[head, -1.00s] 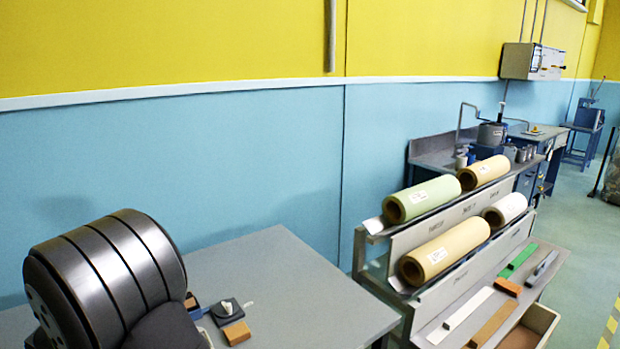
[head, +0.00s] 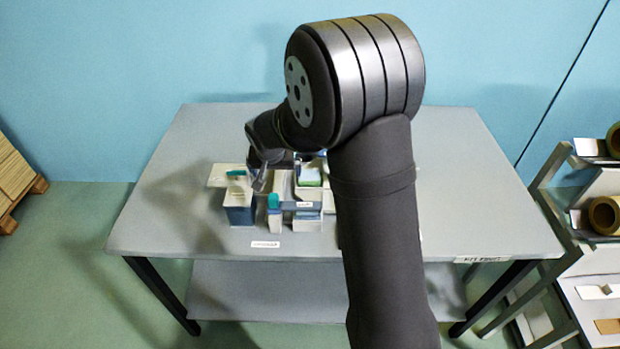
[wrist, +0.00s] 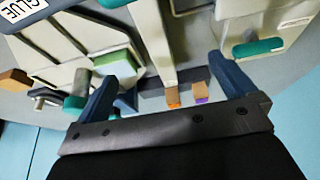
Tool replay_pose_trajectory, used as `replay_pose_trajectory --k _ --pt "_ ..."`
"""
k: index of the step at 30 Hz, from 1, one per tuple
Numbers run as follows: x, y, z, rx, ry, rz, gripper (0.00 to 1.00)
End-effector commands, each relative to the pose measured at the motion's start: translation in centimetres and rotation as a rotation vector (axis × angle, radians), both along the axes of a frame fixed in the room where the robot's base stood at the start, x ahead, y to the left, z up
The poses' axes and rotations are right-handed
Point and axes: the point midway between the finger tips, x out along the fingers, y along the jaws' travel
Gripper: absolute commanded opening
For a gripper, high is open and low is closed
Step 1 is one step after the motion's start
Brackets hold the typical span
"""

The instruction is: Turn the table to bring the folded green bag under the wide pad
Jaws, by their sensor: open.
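My gripper (head: 262,180) is over the left part of a pale, blue-based machine (head: 240,213) on the grey table. In the wrist view my gripper (wrist: 165,70) has its two blue fingers wide apart. Between them I see a cream bar with an orange tip (wrist: 157,50) and a short block with a purple tip (wrist: 201,92); neither is gripped. A green flat-topped piece (head: 310,175) sits on the machine, also seen in the wrist view (wrist: 118,62); it may be the folded green bag. I cannot make out which part is the wide pad. My arm hides the machine's right side.
Teal knobs (wrist: 75,103) and (wrist: 258,47) stand near the fingers on either side. A GLUE label (wrist: 25,8) is at the upper left. The grey table (head: 480,190) is clear at right. A roll rack (head: 590,230) stands beyond it; a pallet (head: 15,185) is at far left.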

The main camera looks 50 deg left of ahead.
Motion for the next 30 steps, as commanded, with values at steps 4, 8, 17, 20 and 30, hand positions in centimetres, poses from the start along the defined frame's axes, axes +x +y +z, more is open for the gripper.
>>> replay_pose_trajectory --k 4,8,17,20,30 --pt "0.0 0.0 0.0 0.0 0.0 0.0 1.0" --pt "0.1 0.0 0.1 0.0 0.0 -0.001 0.9" --pt "5.9 -4.6 9.1 0.008 -0.008 -0.21 0.61" --pt "7.8 -7.1 12.6 0.005 -0.006 -0.3 0.61" --pt "9.8 -10.0 14.9 -0.003 0.001 -0.399 0.61"
